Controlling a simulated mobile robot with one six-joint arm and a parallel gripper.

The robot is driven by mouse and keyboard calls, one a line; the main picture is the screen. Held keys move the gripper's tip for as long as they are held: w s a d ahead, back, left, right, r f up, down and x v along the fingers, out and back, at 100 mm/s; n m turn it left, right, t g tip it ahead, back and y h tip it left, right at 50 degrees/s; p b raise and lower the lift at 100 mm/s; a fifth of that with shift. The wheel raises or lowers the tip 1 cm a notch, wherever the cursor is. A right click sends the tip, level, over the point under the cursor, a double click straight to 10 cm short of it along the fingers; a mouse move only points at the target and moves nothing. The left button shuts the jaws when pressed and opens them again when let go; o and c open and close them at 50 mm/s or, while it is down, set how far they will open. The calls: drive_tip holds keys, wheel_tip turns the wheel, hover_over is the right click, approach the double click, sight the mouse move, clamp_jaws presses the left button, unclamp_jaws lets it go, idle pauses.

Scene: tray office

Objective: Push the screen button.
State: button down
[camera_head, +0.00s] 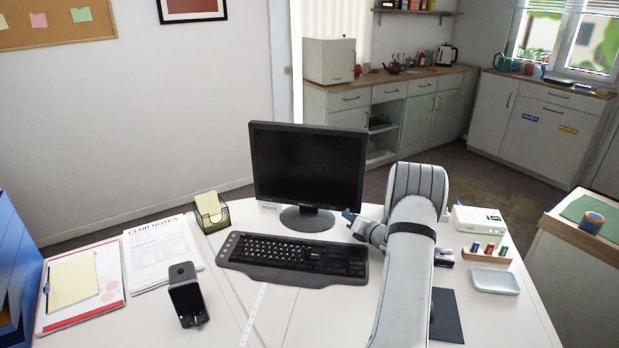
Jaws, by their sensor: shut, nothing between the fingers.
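The black monitor (308,165) stands upright on its stand near the back of the white desk. Its screen is dark. I cannot make out the screen button; the lower right bezel is small in view and close to my gripper. My gripper (348,216) is just below and in front of the monitor's lower right corner, pointing left and up towards it. It is shut and holds nothing. I cannot tell whether its tip touches the monitor. My arm covers part of the desk right of the monitor.
A black keyboard (292,258) lies in front of the monitor, close to my gripper's left. A wire note holder (212,222), papers (160,252) and a dark device (187,303) are to the left. A white box (478,219) and a small dish (494,281) are right of my arm.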

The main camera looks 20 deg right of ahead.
drive_tip(key=shift+s+a, duration=0.1)
drive_tip(key=shift+s, duration=0.1)
drive_tip(key=shift+s+a, duration=0.95)
drive_tip(key=shift+s, duration=0.25)
drive_tip(key=shift+s+a, duration=0.9)
drive_tip(key=shift+s, duration=0.25)
